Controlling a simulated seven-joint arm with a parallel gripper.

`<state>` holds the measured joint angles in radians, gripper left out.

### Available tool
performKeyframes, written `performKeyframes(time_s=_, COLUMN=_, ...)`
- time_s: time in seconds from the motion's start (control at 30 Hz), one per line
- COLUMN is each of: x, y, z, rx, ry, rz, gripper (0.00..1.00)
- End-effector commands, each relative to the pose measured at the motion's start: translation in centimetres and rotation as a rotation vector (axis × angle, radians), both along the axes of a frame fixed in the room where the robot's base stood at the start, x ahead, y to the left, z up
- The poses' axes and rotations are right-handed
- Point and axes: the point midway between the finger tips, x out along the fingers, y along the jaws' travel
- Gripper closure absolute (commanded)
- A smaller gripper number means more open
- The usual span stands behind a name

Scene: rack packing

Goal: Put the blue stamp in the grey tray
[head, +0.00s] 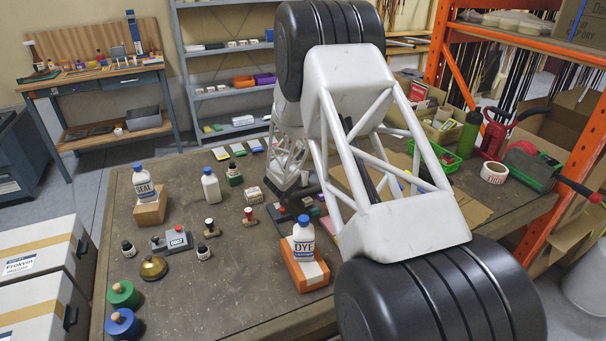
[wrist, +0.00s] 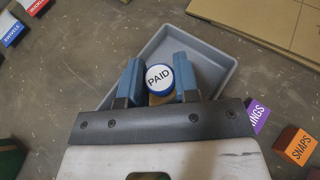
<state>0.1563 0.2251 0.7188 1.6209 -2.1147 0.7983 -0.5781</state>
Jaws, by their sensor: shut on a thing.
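The blue stamp (wrist: 159,77) shows in the wrist view as a round white face reading PAID with a blue rim. A yellowish part shows just below the face. My gripper (wrist: 160,82) is shut on it, with one blue finger on each side. The grey tray (wrist: 226,64) lies under and behind the fingers in the wrist view, with the stamp over its inside. I cannot tell how high the stamp is above the tray floor. In the head view my own arm hides the stamp and most of the tray area.
A purple box (wrist: 259,115) and an orange SNAPS box (wrist: 296,146) stand beside the tray. A DYE bottle (head: 303,240) stands on an orange block (head: 305,272). Small bottles, a bell (head: 153,268) and stamps crowd the left of the bench. Cardboard (wrist: 270,25) lies beyond the tray.

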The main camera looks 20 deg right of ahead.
Motion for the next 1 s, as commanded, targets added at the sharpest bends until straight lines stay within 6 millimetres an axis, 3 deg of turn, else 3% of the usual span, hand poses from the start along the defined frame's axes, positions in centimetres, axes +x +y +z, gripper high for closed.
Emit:
performKeyframes(time_s=0.27, x=0.01, y=0.00, z=-0.23, rx=0.000, ry=0.000, rz=0.000, gripper=0.94)
performKeyframes(time_s=0.3, x=0.02, y=0.00, z=-0.23, rx=0.000, ry=0.000, rz=0.000, gripper=0.68)
performKeyframes(time_s=0.47, x=0.01, y=0.00, z=-0.22, rx=0.000, ry=0.000, rz=0.000, gripper=0.45)
performKeyframes(time_s=1.0, x=-0.36, y=0.53, z=0.32, rx=0.000, ry=0.000, rz=0.001, gripper=0.45)
